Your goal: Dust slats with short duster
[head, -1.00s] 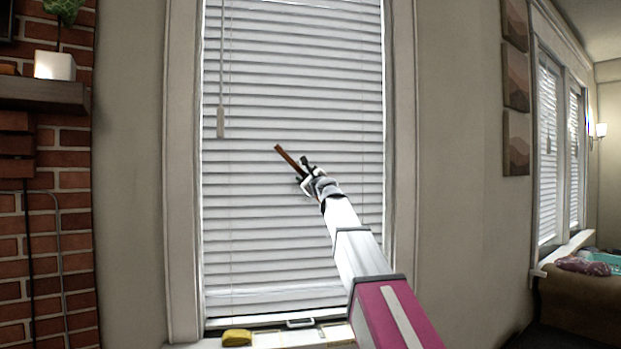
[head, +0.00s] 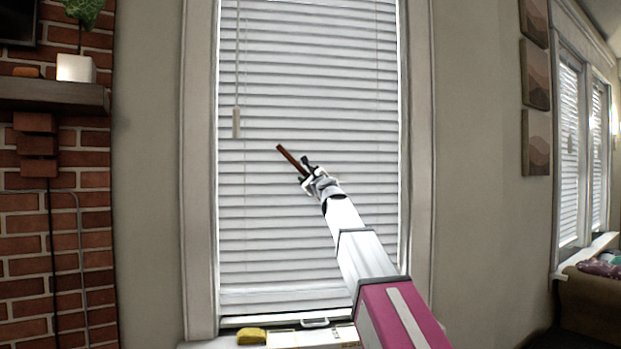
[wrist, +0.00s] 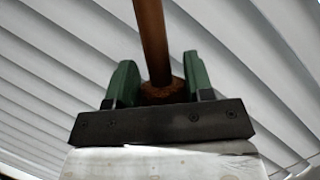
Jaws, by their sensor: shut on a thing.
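White horizontal slats (head: 310,80) of a closed blind fill the window in the head view; they also fill the background of the wrist view (wrist: 60,60). My gripper (head: 312,178) is in front of the slats, a little below mid-height. It is shut on a brown stick-like duster (head: 290,157), which points up and to the left. In the wrist view, the duster's brown shaft (wrist: 152,40) rises between the two green fingers of my gripper (wrist: 158,85). I cannot tell whether the duster touches the slats.
A yellow object (head: 251,336) and a metal handle (head: 315,323) are on the sill below the blind. A pull cord with a tassel (head: 237,122) hangs at the left. A brick wall with a mantel (head: 55,97) stands at left; framed pictures (head: 536,75) hang at right.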

